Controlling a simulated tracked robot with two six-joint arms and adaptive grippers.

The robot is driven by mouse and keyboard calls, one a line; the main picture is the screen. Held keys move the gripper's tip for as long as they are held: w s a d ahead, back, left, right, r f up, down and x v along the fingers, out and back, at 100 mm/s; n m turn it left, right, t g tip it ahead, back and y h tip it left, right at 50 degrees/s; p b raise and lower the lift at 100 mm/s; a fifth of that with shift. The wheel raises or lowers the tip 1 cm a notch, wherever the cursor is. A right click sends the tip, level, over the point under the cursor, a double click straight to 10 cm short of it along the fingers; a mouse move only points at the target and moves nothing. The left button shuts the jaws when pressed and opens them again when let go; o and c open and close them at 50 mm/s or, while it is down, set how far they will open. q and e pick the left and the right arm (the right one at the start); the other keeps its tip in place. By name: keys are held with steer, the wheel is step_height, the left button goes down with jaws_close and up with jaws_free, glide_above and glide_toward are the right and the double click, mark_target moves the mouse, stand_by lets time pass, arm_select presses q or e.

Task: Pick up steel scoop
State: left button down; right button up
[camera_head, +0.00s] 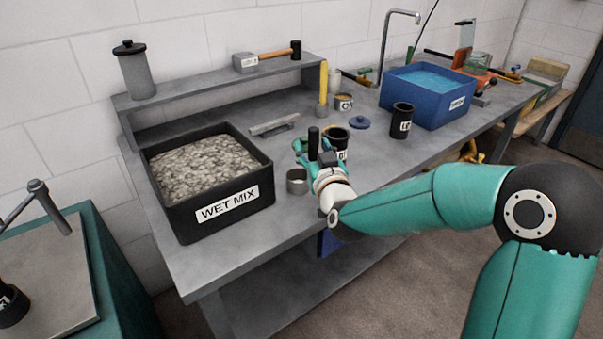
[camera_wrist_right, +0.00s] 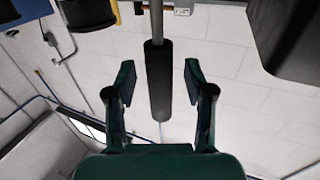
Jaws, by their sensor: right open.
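The steel scoop shows as a small round metal cup (camera_head: 297,181) on the grey bench, with a black upright handle (camera_head: 313,143) beside my gripper. My right gripper (camera_head: 314,158) is open at the handle. In the right wrist view, the black handle (camera_wrist_right: 158,95) and its thin metal shaft stand between the two open fingers (camera_wrist_right: 160,80), with a gap on each side. The fingers do not appear to touch it. Part of the scoop is hidden behind my gripper in the head view.
A black WET MIX tub (camera_head: 220,225) stands left of the scoop. A dark labelled cup (camera_head: 336,138) is close behind my gripper. A grey float (camera_head: 274,125), a blue lid (camera_head: 359,122), another dark cup (camera_head: 402,121) and a blue water bin (camera_head: 428,95) stand farther back.

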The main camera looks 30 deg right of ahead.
steer(key=shift+w, duration=0.15)
jaws_close()
steer(key=shift+r, duration=0.1)
